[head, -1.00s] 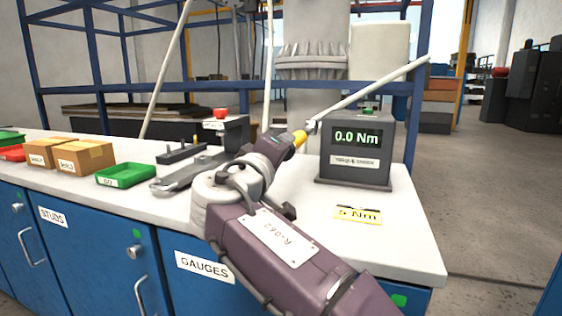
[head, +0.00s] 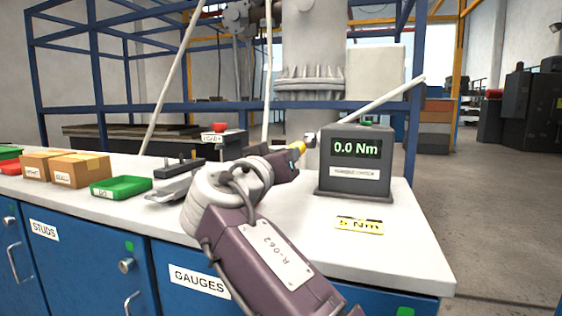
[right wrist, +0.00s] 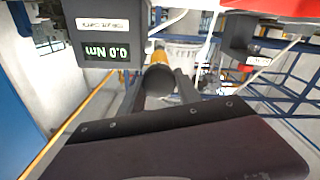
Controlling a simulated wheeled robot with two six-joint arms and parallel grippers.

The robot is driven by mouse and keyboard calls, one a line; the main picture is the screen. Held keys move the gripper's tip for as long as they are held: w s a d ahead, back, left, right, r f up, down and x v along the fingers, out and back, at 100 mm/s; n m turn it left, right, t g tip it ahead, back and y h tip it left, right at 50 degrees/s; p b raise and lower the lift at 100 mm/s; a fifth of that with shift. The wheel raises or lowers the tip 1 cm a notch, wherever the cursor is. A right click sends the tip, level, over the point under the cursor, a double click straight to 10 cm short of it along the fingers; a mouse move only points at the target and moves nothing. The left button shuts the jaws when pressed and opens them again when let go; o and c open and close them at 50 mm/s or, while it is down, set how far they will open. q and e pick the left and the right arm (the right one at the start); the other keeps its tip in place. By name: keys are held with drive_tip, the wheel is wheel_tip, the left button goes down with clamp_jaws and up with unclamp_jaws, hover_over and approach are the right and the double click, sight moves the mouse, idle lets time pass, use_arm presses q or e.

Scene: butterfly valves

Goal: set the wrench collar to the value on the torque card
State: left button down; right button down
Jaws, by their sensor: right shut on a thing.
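My right gripper (head: 292,158) is shut on the wrench, above the bench and left of the torque tester. The wrench's yellow part (head: 299,148) shows at the gripper tip, with a small dark and metal end (head: 311,140) beyond it. In the right wrist view the wrench's dark round end (right wrist: 158,80) sits between the fingers. Any collar marking is too small to read. The torque tester (head: 355,180) shows 0.0 Nm. My left gripper is in neither view.
A grey fixture (head: 176,183) and a green tray (head: 121,187) lie left of my arm. Cardboard boxes (head: 80,170) stand farther left. A pale rod (head: 385,100) slants behind the tester. The white bench top (head: 400,250) is clear around the card.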

drive_tip(key=shift+m, duration=0.4)
drive_tip(key=c, duration=0.9)
unclamp_jaws()
drive_tip(key=shift+o, duration=0.2)
drive_tip(key=b+v, duration=0.1)
drive_tip(key=v, duration=0.8)
drive_tip(key=shift+f, duration=0.1)
